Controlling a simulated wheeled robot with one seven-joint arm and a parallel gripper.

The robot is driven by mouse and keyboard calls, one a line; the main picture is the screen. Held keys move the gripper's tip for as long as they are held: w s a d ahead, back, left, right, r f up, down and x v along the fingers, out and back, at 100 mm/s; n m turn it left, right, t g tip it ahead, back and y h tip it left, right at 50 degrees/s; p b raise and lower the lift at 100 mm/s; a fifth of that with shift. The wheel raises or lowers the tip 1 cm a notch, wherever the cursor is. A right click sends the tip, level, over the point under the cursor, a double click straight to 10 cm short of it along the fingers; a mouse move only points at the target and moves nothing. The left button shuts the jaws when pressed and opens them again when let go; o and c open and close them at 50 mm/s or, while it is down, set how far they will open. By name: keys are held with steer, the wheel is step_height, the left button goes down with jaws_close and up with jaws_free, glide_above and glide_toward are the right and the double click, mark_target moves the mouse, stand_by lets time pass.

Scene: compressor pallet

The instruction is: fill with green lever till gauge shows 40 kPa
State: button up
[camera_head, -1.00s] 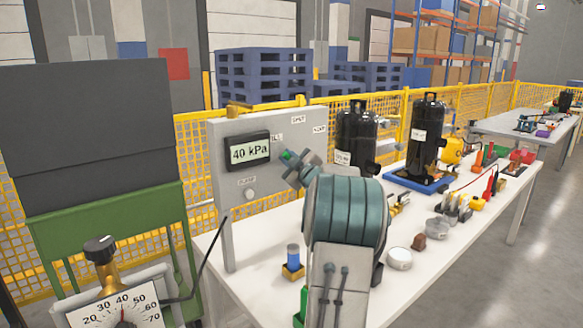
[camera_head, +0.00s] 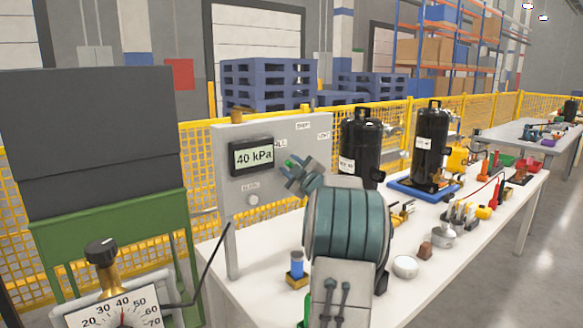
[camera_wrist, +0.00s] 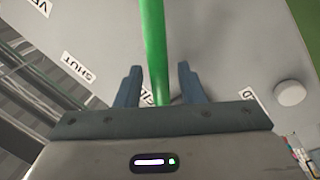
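The grey panel (camera_head: 226,215) stands upright at the left end of the white table. Its digital gauge (camera_head: 252,156) reads 40 kPa. The green lever (camera_head: 289,163) shows only as a small green bit by my fingers in the head view. In the wrist view the green lever (camera_wrist: 153,45) runs down between the fingers of my gripper (camera_wrist: 158,85). A gap shows on each side, so the gripper is open around the lever. SHUT and VENT labels are readable; another label is partly hidden behind the lever and gripper.
A round white knob (camera_head: 253,200) sits below the display. A dial (camera_head: 122,312) at lower left has its needle near 40. Black tanks (camera_head: 432,140) and small parts stand on the white table (camera_head: 480,235) to the right. A yellow mesh fence (camera_head: 400,150) runs behind.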

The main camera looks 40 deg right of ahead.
steer(key=shift+s, duration=0.1)
steer(key=b+v, duration=0.1)
steer(key=v, duration=1.2)
steer(key=shift+s, duration=0.4)
steer(key=w+a+r+m+g+h+p, duration=0.15)
steer(key=a+m+g+p, duration=0.25)
steer(key=a, duration=0.5)
steer(key=w+a+m+g+h+p, duration=0.1)
steer(key=w+a+m+g+p, duration=0.2)
steer(key=a, duration=0.6)
steer(key=s+a+f+g+y+p, duration=0.2)
steer(key=s+a+g+y+p, duration=0.1)
steer(key=s+a, duration=0.7)
steer(key=s+a+f+g+y+p, duration=0.3)
steer(key=s+a+g, duration=0.3)
steer(key=s+a, duration=0.5)
steer(key=a+p, duration=0.1)
steer(key=a, duration=0.2)
steer(key=shift+s+a+f+m+g+y, duration=0.25)
steer(key=shift+a+m+g+y, duration=0.05)
steer(key=shift+a+m+y, duration=0.1)
